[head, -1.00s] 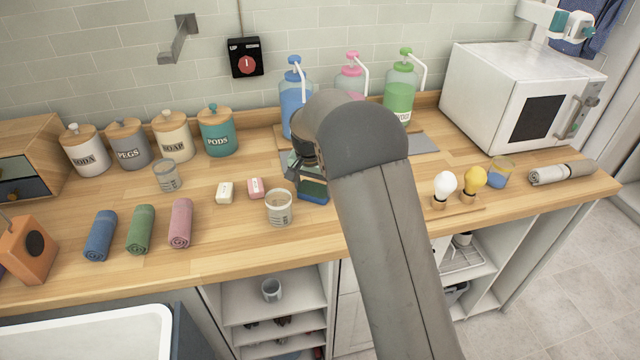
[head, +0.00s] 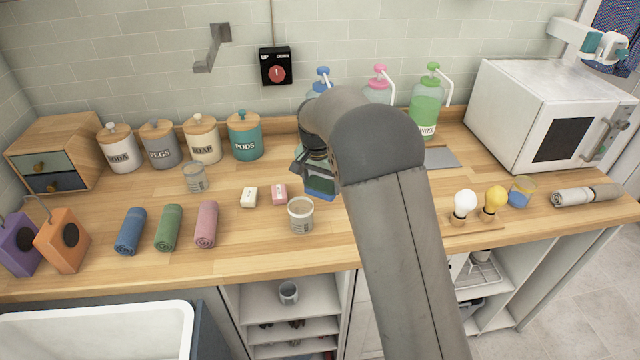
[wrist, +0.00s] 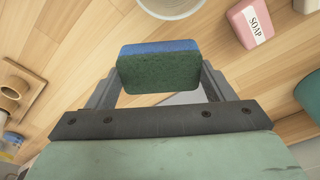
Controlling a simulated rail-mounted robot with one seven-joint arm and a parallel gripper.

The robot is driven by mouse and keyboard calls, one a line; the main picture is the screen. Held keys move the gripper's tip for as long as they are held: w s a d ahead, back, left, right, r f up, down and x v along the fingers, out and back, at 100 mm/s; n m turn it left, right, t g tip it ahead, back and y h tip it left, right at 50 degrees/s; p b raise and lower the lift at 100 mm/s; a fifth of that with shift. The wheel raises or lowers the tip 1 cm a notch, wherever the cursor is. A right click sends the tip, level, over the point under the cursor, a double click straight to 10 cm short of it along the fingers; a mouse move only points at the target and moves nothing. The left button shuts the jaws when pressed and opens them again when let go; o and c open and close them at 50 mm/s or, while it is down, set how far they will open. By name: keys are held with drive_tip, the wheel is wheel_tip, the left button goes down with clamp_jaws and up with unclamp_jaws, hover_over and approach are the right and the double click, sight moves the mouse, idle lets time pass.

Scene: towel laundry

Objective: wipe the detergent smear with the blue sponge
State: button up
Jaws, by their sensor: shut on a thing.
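My gripper (head: 318,174) is shut on the blue sponge (head: 320,190), which sits above the counter behind and right of a clear cup. In the wrist view, the sponge (wrist: 160,70) is clamped between both fingers (wrist: 160,84), with a blue layer and a dark green face. I see no detergent smear in either view; my arm hides part of the counter, and the sponge hides what lies behind it.
The wooden counter (head: 260,255) holds a clear cup (head: 301,214), white soap (head: 249,197) and pink soap (head: 279,194) left of the gripper. Pump bottles (head: 426,105) stand behind; bulbs (head: 464,204) and a microwave (head: 545,115) are right. Rolled towels (head: 168,228) lie left.

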drive_tip(key=shift+r+p, duration=0.5)
drive_tip(key=shift+r, duration=0.75)
